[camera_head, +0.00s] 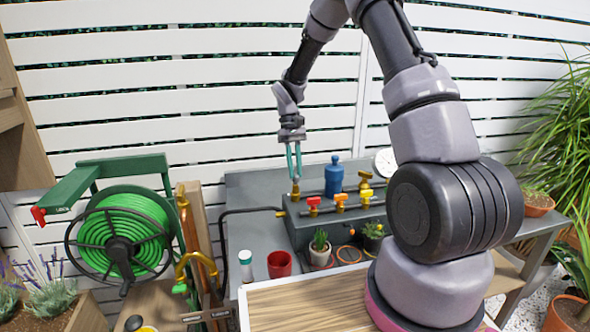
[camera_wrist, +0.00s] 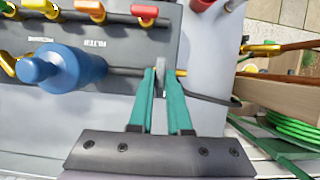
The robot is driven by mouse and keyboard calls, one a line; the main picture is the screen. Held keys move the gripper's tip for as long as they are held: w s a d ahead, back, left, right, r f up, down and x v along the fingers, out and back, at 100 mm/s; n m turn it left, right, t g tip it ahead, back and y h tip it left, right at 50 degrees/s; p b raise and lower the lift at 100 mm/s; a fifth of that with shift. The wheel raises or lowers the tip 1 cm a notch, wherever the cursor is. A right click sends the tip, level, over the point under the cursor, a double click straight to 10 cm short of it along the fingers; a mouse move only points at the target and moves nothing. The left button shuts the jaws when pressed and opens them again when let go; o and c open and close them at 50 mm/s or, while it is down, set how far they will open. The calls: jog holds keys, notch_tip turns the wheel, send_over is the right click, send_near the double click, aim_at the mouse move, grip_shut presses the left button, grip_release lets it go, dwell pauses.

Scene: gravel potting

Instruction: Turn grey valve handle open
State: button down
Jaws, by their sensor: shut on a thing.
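My gripper (camera_head: 294,177) has teal fingers and reaches down to the back left corner of the dark grey valve box (camera_head: 310,232). In the wrist view, my gripper (camera_wrist: 161,80) is shut on the grey valve handle (camera_wrist: 159,95), a thin grey piece between the two fingers. The handle sits on the brass pipe fitting (camera_head: 295,196) at that corner; in the head view the fingers largely hide it. How far the handle is turned cannot be told.
A blue bottle (camera_head: 334,177) stands close to the right of my gripper. Red, orange and yellow valve handles (camera_head: 340,197) line the box. A black hose (camera_head: 228,212) runs left from it. A red cup (camera_head: 279,264) and small potted plants (camera_head: 320,248) stand in front.

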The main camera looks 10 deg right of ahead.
jog(key=c, duration=0.9)
grip_release()
jog(key=shift+o, duration=0.2)
jog(key=v, duration=1)
jog(key=shift+r, duration=0.4)
jog(key=shift+w, duration=0.15)
jog(key=s+d+r+m+t, duration=0.25)
jog(key=s+r+t, duration=0.25)
jog(key=s+r, duration=0.85)
jog(key=s+d+r+m+t+y, duration=0.1)
jog(key=s+r+t, duration=0.2)
jog(key=s, duration=0.4)
jog(key=s+d+r+m+t+y, duration=0.1)
jog(key=s+d+r+t, duration=0.1)
jog(key=s, duration=0.5)
jog(key=shift+s+r+t, duration=0.15)
jog(key=shift+r+t, duration=0.5)
jog(key=shift+t, duration=0.25)
